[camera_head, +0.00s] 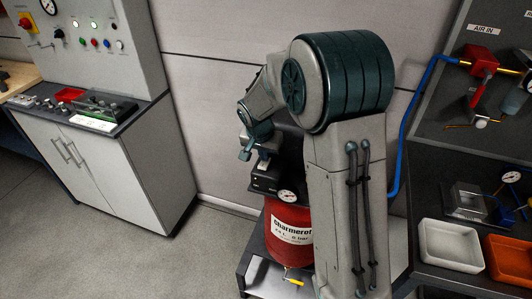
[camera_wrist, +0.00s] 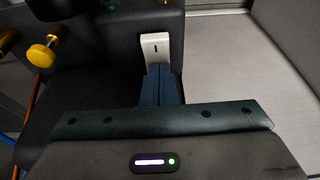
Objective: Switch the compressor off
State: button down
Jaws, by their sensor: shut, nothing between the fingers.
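The compressor has a red tank (camera_head: 288,224) with a label and a black top housing (camera_head: 266,180), with a round gauge (camera_head: 287,196) on it. In the wrist view, a pale rocker switch (camera_wrist: 155,46) with a dark "I" mark on its upper part is set in the dark housing (camera_wrist: 105,50). A small green light (camera_wrist: 113,9) glows to its upper left. My gripper (camera_wrist: 159,69) is shut and empty, its blue fingertips at the switch's lower end. They hide that end, and I cannot tell whether they touch it. In the head view my gripper (camera_head: 246,154) is just above the housing.
A yellow knob (camera_wrist: 41,55) stands left of the switch, near orange and blue hoses. A control cabinet (camera_head: 100,165) stands at the left. A dark bench with a white tray (camera_head: 449,246) and an orange tray (camera_head: 510,259) is at the right. A blue air hose (camera_head: 408,125) runs behind my arm.

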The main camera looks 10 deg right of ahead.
jog(key=shift+s+a+f+b, duration=0.15)
jog(key=shift+s+a+b, duration=0.25)
jog(key=shift+s, duration=0.3)
jog(key=shift+r+p, duration=0.35)
jog(key=shift+r, duration=0.1)
jog(key=v, duration=1.3)
jog(key=shift+r+b, duration=0.1)
jog(key=shift+b, duration=0.2)
